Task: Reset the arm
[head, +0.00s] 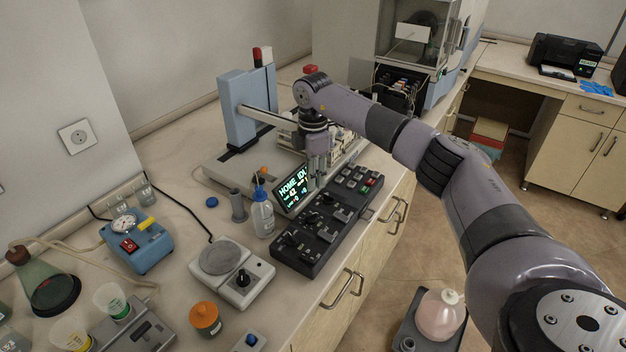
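My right arm reaches in from the right, and its gripper (318,172) points down over the back edge of the black control panel (318,232), beside the lit display (293,192). The display shows green text starting "HOME IDL", partly covered by my gripper. The panel carries several knobs and switches, with small red and green buttons (368,182) at its far right end. The blue column (238,108) with a horizontal metal arm (262,115) stands behind, on a grey base. My fingertips look close together, but their opening is unclear. My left gripper is out of view.
A wash bottle (262,213) and a grey cylinder (238,206) stand left of the panel. A hotplate (219,262), blue pump (138,243), flask (46,284) and orange-lidded jar (206,319) crowd the front left. Racked vials sit behind my gripper.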

